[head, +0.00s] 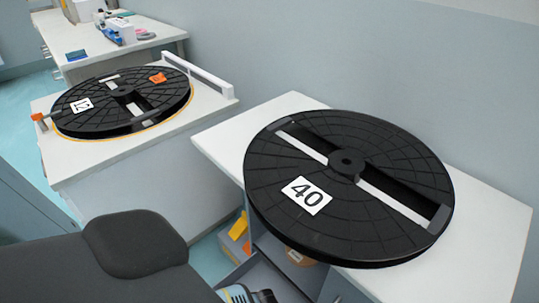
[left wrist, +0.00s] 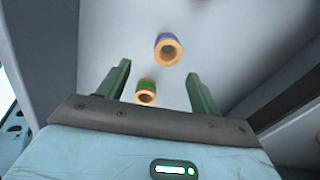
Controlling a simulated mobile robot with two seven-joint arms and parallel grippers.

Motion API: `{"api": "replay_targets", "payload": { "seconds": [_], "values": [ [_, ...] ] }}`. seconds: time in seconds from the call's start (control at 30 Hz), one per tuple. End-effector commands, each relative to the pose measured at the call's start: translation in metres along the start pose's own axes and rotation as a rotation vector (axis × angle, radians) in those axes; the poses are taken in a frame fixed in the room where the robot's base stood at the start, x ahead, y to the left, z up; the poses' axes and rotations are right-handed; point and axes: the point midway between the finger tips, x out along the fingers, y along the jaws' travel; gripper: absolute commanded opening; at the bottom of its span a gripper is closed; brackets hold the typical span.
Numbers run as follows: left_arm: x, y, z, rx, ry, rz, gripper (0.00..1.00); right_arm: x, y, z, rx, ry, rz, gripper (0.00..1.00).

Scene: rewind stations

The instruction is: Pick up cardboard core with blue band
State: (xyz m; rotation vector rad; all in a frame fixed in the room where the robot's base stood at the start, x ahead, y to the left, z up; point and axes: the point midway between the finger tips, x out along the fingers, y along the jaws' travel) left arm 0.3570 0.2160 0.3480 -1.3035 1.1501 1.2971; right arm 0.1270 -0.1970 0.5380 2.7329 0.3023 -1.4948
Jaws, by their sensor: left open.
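The cardboard core with a blue band (left wrist: 168,49) shows in the left wrist view, above centre, its open end facing the camera. A similar core with a green band (left wrist: 146,91) shows lower, between my fingers in the picture. My left gripper (left wrist: 157,70) is open, with two dark green fingers apart and nothing held. The blue-banded core appears past the fingertips, apart from both. I cannot make out either core or my left gripper for certain in the head view. My right gripper is in neither view.
A large black reel marked 40 (head: 306,195) lies on a white-topped station (head: 490,245). Another black reel (head: 115,103) lies on the station to the left. Below the near reel is an open compartment with an orange-brown round item (head: 300,258). Grey walls flank the cores.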

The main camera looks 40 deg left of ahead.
Motion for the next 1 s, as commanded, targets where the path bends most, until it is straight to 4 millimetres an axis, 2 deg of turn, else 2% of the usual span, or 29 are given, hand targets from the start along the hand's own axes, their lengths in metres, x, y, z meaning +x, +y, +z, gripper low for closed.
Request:
{"api": "replay_targets", "payload": {
  "seconds": [0.2,0.47,0.67,1.0],
  "values": [
    [0.002,-0.002,0.002,0.009,-0.006,0.003,0.65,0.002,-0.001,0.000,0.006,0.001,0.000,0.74],
    [0.026,-0.002,0.002,0.007,-0.006,0.006,0.65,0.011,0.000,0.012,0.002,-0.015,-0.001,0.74],
    [0.028,-0.004,0.002,0.006,-0.004,0.001,0.65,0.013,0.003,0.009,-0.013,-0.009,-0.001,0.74],
    [0.069,-0.009,0.006,0.005,-0.004,0.005,0.65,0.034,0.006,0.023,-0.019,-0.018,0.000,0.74]
  ]
}}
